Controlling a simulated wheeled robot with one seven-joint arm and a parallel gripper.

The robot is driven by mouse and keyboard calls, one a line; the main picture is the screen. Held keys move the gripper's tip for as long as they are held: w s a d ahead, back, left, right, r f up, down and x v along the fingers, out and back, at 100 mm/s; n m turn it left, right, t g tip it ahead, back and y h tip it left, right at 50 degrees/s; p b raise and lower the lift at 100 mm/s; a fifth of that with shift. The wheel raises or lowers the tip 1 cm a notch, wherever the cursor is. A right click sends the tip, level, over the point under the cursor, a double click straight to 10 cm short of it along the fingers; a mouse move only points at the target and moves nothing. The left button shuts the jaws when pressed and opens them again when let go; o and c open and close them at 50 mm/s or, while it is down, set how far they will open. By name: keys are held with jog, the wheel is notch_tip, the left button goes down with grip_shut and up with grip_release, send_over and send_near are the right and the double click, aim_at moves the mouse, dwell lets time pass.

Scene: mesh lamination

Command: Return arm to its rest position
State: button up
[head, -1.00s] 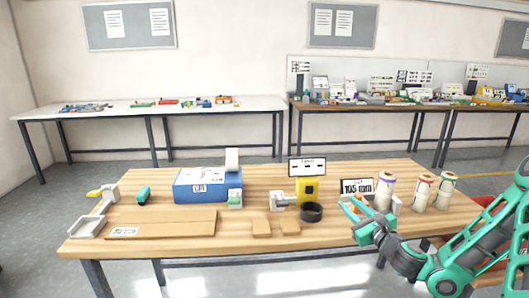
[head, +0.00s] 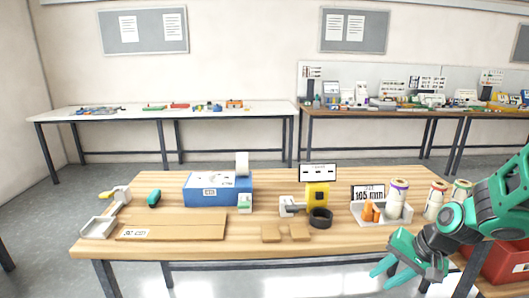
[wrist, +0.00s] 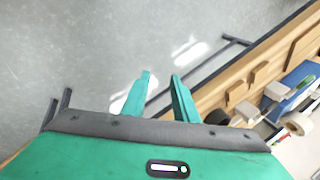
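My gripper (head: 383,278) is at the lower right of the head view, in front of the wooden table's front edge and lower than its top. In the wrist view its two green fingers (wrist: 160,88) stand apart with only grey floor between them, so it is open and empty. My arm comes in from the right edge of the head view. The wooden table (head: 340,244) lies to the left of and behind the gripper; in the wrist view its edge runs diagonally at the right.
On the table are a blue box (head: 215,196), a flat cardboard piece (head: 180,228), a yellow device (head: 317,196), a black ring (head: 320,219), a white holder (head: 368,217) with orange pieces, and several rolls (head: 396,199). A red bin (head: 506,262) is at the right. Floor in front is clear.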

jog(key=s+d+r+g+h, duration=0.1)
jog(key=s+d+r, duration=0.2)
jog(key=s, duration=0.4)
jog(key=s+d+r+g+h, duration=0.1)
jog(key=s+d+r, duration=0.2)
jog(key=s, duration=0.5)
jog(key=s+d+r+g+h, duration=0.1)
jog(key=s+d+r, duration=0.2)
jog(key=s, duration=0.4)
jog(key=shift+s+d+r+n+g, duration=0.2)
jog(key=shift+r+n+g, duration=0.15)
jog(key=shift+r, duration=0.3)
jog(key=shift+w, duration=0.15)
jog(key=shift+w+f, duration=0.25)
jog(key=shift+w, duration=0.25)
